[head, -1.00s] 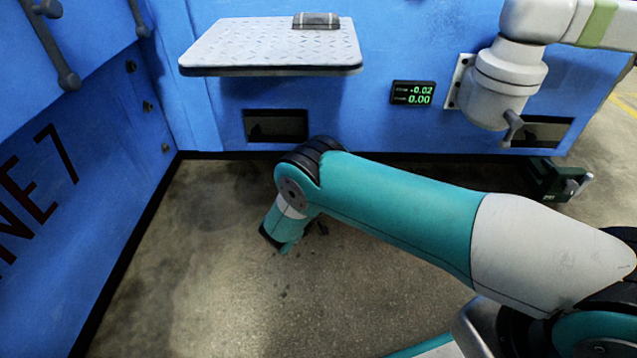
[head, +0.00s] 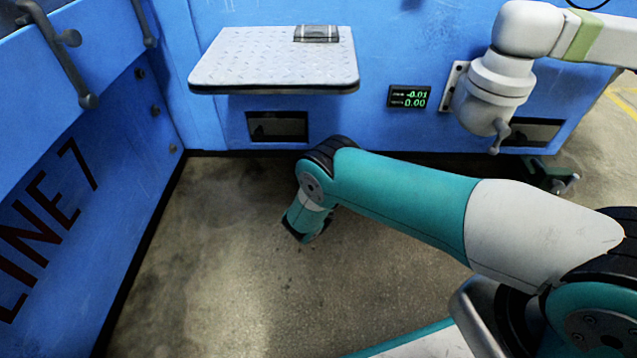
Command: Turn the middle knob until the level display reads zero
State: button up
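The level display (head: 409,97) is a small black panel on the blue wall. Its green digits seem to read -0.01 on top and 0.00 below. I cannot tell which part is the middle knob; grey handles show on the left wall (head: 70,37) and below the jointed white-grey housing (head: 500,135) on the right. My teal and white arm reaches left and bends down. My gripper (head: 306,236) is at its dark low end, over the floor and apart from any knob. It is small and dark, and its fingers cannot be made out.
A metal shelf (head: 275,75) juts from the back wall with a small grey block (head: 316,34) on it. The blue left wall (head: 60,200) is marked LINE 7. The floor (head: 215,270) is clear.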

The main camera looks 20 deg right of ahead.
dwell(0.4)
jog(key=o, duration=0.9)
jog(key=shift+o, duration=0.2)
